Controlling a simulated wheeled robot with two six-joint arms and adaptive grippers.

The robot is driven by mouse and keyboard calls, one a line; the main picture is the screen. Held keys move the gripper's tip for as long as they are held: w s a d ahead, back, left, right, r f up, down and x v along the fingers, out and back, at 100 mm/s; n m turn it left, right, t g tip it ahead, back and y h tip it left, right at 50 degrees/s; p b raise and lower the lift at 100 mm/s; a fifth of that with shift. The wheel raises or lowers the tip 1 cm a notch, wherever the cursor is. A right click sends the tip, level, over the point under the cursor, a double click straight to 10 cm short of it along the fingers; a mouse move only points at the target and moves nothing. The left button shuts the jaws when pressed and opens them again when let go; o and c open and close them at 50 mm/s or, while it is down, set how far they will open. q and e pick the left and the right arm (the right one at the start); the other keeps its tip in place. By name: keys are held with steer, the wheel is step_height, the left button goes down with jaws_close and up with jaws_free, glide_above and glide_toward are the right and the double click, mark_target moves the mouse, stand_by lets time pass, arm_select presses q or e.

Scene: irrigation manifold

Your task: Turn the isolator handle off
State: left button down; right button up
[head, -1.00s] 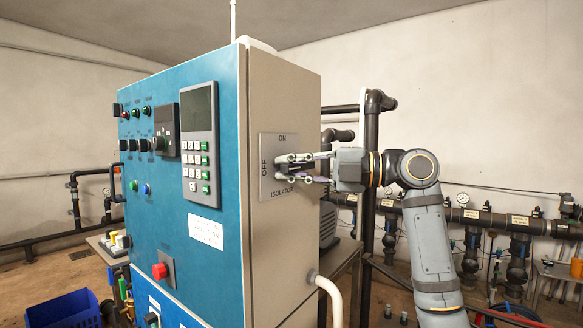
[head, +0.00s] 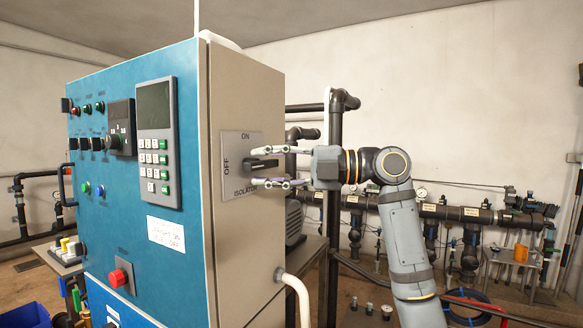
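The isolator handle (head: 264,164) is a dark lever on a grey plate (head: 228,188) on the beige side of the control cabinet. The plate reads ON at the top, OFF at the left and ISOLATOR below. The handle lies about level, in line with the OFF mark. My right gripper (head: 268,167) is open, with one finger above the handle and one below it. Gaps show between the fingers and the handle. My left gripper is not in view.
The blue-fronted cabinet (head: 130,215) fills the left, with a keypad, buttons and a red knob (head: 121,275). A dark upright pipe (head: 334,210) stands behind my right gripper. A pale hose (head: 299,295) leaves the cabinet's side low down. Pipework runs along the back wall.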

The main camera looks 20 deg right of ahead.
steer(key=v, duration=0.9)
steer(key=shift+s+d, duration=0.15)
steer(key=shift+s, duration=0.05)
